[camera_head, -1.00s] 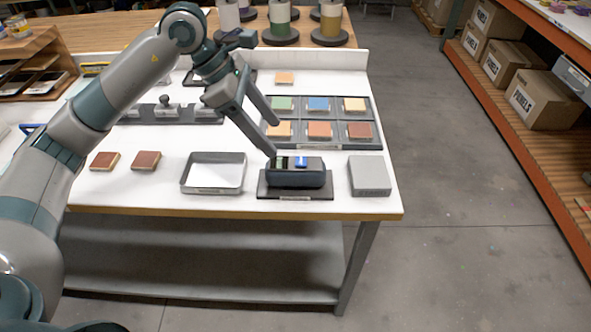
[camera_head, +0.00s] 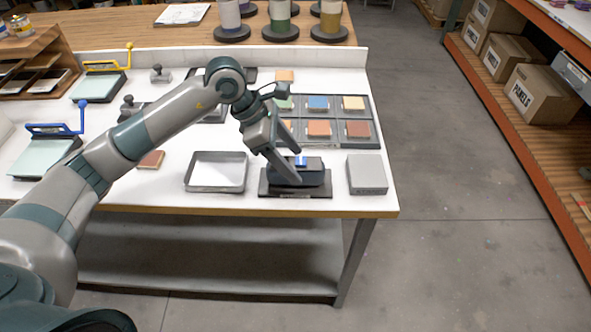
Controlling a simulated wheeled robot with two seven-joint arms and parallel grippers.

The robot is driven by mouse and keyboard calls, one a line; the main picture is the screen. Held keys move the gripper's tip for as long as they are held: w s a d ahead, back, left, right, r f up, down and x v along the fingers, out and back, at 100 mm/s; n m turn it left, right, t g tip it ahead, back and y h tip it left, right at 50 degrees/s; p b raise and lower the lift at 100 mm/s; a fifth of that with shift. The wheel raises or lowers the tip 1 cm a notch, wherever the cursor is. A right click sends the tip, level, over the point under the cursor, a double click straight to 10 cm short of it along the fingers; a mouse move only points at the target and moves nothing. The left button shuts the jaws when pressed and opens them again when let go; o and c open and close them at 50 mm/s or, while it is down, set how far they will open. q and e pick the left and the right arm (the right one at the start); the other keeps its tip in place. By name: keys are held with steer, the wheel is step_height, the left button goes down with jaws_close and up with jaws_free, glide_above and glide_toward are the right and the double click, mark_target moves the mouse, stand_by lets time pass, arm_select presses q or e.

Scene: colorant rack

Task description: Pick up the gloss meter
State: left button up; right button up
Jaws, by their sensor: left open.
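The gloss meter (camera_head: 314,178) is a dark, rounded box with a blue display on top. It sits on a flat dark base plate (camera_head: 295,193) near the table's front edge. My left gripper (camera_head: 292,168) reaches down over it from the upper left. Its fingers are open, one in front of the meter's left part and the other behind. The near finger hides part of the meter's top. I cannot tell whether the fingers touch it. My right gripper is not in view.
An empty grey tray (camera_head: 216,187) lies left of the meter and a grey block (camera_head: 367,174) lies right. A dark rack (camera_head: 348,146) of coloured samples stands behind. A brown sample block (camera_head: 151,160) lies further left. The table's right edge drops to open floor.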

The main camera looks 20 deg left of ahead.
mark_target(295, 161)
arm_select(q)
steer(key=shift+p+x, duration=0.9)
steer(key=shift+p, duration=0.05)
steer(key=shift+p+x, duration=0.5)
steer(key=shift+x, duration=0.6)
steer(key=shift+w+d+f, duration=0.2)
steer(key=shift+d+f, duration=0.2)
steer(key=shift+f, duration=0.05)
steer(key=c, duration=1.5)
steer(key=shift+o, duration=0.2)
steer(key=shift+r, duration=0.25)
